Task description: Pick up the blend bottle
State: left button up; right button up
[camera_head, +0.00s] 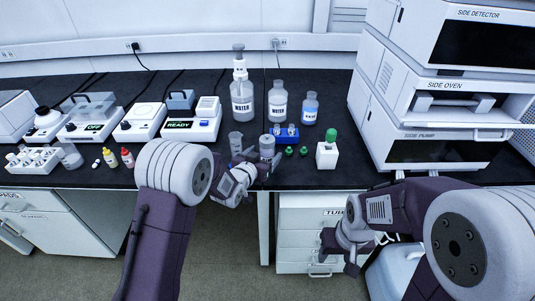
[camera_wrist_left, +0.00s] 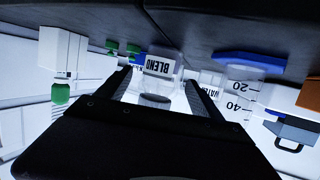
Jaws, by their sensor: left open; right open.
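The blend bottle (camera_wrist_left: 163,72) is a clear, squat bottle with a "BLEND" label, upside down in the left wrist view. It stands between the two fingers of my left gripper (camera_wrist_left: 160,90), which is open around it, with a gap visible on at least one side. In the head view the bottle (camera_head: 266,146) stands on the dark bench near its front edge, partly hidden by my left gripper (camera_head: 258,166). My right gripper (camera_head: 338,250) is open and empty, low in front of the drawers and away from the bottle.
A graduated beaker (camera_head: 235,143) stands just left of the bottle. Green caps (camera_head: 303,151), a blue rack (camera_head: 284,132) and a green-capped white bottle (camera_head: 327,154) are to the right. The instrument stack (camera_head: 430,130) fills the right.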

aim_at(270, 148)
pick_arm(q)
jog(key=shift+w+d+f, duration=0.15)
jog(key=shift+w+d, duration=0.1)
jog(key=shift+w, duration=0.3)
jog(key=x, duration=0.4)
jog(key=shift+w+d+f+b, duration=0.1)
jog(key=shift+w+b, duration=0.2)
